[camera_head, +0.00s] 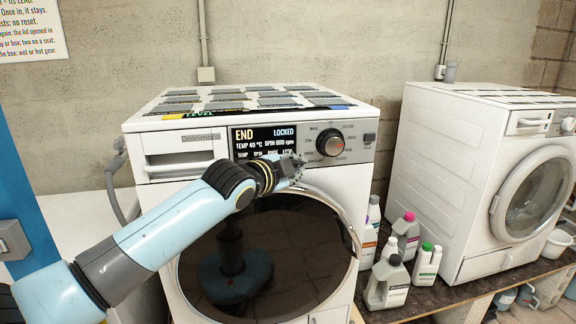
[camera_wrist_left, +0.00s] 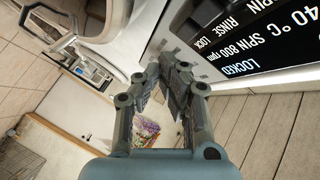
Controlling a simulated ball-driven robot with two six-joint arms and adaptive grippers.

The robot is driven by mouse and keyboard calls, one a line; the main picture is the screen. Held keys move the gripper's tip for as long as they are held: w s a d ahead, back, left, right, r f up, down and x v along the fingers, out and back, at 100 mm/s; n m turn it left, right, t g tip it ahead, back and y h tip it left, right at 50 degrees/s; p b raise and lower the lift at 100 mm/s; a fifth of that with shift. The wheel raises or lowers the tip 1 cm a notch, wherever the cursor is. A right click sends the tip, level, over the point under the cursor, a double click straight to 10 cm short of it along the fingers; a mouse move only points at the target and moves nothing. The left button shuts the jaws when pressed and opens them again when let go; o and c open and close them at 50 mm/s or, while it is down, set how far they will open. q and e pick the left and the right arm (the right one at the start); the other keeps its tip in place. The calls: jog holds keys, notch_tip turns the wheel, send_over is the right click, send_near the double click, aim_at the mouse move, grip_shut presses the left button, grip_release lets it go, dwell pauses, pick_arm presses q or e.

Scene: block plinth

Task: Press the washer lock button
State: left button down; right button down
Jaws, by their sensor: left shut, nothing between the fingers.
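The front washer (camera_head: 160,170) has a dark display (camera_head: 266,136) reading END, LOCKED, TEMP 40 °C and SPIN 800 rpm. A row of labels below it includes LOCK. The display is also large and tilted in the left wrist view (camera_wrist_left: 250,40). My left gripper (camera_head: 296,170) is shut and empty, in front of the panel just below the LOCK label. It hides the lock button there. In the left wrist view its closed fingertips (camera_wrist_left: 176,70) are close to the panel strip beside the LOCK label. Contact cannot be told. My right gripper is not in view.
A round dial (camera_head: 330,142) sits right of the display, and a dark round door (camera_head: 260,255) lies below. Several bottles (camera_head: 388,280) stand on the dark counter between this washer and a second one (camera_head: 480,180). Dark flat panels cover the washer top.

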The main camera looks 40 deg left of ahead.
pick_arm(q)
jog(key=shift+w+a, duration=0.45)
jog(key=shift+a, duration=0.1)
dwell(1.1)
jog(key=shift+w+a, duration=0.25)
jog(key=shift+a, duration=0.1)
jog(key=shift+w+a+r, duration=0.1)
jog(key=shift+w+a, duration=0.15)
dwell(0.7)
jog(key=shift+s+d, duration=0.1)
jog(key=shift+d, duration=0.05)
jog(key=shift+s+d+p, duration=0.45)
jog(key=shift+p, duration=0.1)
